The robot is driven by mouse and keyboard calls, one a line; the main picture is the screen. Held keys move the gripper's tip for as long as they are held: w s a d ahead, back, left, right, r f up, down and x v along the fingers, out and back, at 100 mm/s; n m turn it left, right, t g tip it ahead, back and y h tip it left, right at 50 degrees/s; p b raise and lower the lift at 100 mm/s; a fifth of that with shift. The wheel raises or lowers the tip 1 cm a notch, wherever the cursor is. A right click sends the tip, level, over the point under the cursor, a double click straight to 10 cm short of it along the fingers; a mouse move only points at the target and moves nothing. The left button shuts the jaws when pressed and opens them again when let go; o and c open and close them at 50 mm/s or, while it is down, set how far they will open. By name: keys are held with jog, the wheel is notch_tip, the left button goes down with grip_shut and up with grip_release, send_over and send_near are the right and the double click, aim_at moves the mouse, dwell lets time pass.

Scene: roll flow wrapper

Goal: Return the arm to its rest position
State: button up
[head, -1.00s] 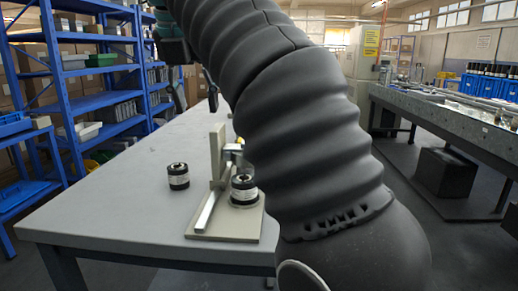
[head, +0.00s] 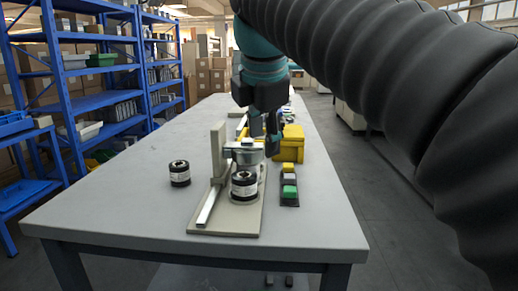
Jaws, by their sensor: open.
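My arm, in a black ribbed sleeve, reaches in from the right of the head view, with a teal wrist. My gripper (head: 264,135) points down above the table, just behind the beige fixture (head: 227,218). Its jaws are open, and I see nothing between them. The fixture has an upright post and a pale rail. A black roll with a white label (head: 244,186) stands on its base. A second such roll (head: 180,173) stands on the table to the left of the fixture.
A grey table (head: 110,215) carries everything. Right of the fixture is a small control box (head: 289,191) with coloured buttons, with a yellow case (head: 291,145) behind it. Blue shelving (head: 98,102) stands at the left. The table's left part is clear.

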jog(key=s+d+f+m, duration=0.5)
jog(key=f+m, duration=0.3)
jog(key=f, duration=0.1)
jog(key=s+d+f+m, duration=0.5)
jog(key=f+m, duration=0.2)
jog(key=f, duration=0.3)
jog(key=s+d+f+m, duration=0.5)
jog(key=s+f+m, duration=0.1)
jog(key=f+m, duration=0.2)
jog(key=shift+f+m+t, duration=0.3)
jog(key=shift+f+t, duration=0.1)
jog(key=shift+f, duration=0.45)
jog(key=shift+s, duration=0.1)
